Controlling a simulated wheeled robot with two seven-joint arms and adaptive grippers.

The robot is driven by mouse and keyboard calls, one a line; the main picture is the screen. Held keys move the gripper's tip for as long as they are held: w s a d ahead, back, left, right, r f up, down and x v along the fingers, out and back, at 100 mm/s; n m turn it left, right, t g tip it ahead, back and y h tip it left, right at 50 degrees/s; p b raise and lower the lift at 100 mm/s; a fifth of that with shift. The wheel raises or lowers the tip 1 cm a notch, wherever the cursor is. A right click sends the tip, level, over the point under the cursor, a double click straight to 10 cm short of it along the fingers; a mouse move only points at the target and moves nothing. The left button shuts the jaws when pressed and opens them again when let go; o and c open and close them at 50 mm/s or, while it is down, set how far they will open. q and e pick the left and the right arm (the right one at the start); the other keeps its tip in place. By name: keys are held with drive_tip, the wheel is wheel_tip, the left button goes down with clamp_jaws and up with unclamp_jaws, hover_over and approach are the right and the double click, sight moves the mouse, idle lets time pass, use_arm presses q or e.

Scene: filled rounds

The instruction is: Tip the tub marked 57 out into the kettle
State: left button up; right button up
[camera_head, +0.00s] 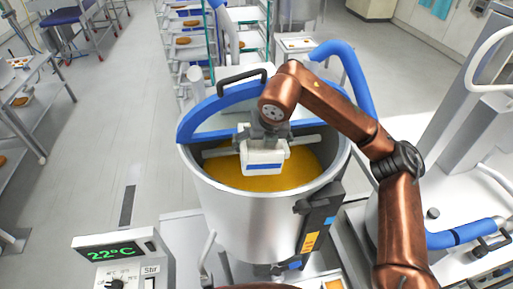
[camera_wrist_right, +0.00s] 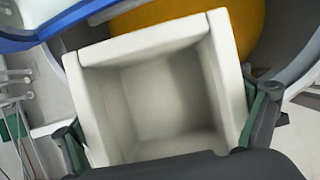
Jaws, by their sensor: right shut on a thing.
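A white tub (camera_head: 263,160) with a blue band hangs over the open kettle (camera_head: 250,212). No number is readable on it. My right gripper (camera_head: 265,138) is shut on the tub, with its fingers on two opposite sides in the right wrist view (camera_wrist_right: 165,130). That view looks into the tub (camera_wrist_right: 105,110), and its pale inside looks empty. The kettle is a large steel pot with yellow-orange contents (camera_head: 290,172), which also show beyond the tub in the wrist view (camera_wrist_right: 248,25). The tub's exact tilt is hard to tell. My left gripper is out of view.
The kettle's blue-edged lid (camera_head: 215,112) rises at its back left, with a black handle. A control box (camera_head: 118,252) reading 22°C stands at front left. A blue pipe (camera_head: 352,72) curves behind my right arm.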

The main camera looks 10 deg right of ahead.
sight(266, 159)
drive_tip(key=shift+d+r+h, duration=0.2)
drive_tip(key=shift+r+h, duration=0.35)
drive_tip(key=shift+h, duration=0.05)
drive_tip(key=s+b, duration=0.1)
drive_tip(key=s, duration=0.1)
drive_tip(key=s+b, duration=0.1)
drive_tip(key=s, duration=0.1)
drive_tip(key=s+b, duration=0.1)
drive_tip(key=shift+s+d+f, duration=0.15)
drive_tip(key=shift+s+f, duration=0.2)
drive_tip(key=shift+s, duration=0.05)
drive_tip(key=s+b, duration=0.2)
drive_tip(key=s, duration=0.6)
drive_tip(key=shift+s+r+b, duration=0.15)
drive_tip(key=shift+b, duration=0.15)
drive_tip(key=shift+r, duration=0.1)
wheel_tip(266, 159, up, 7)
drive_tip(key=p, duration=0.4)
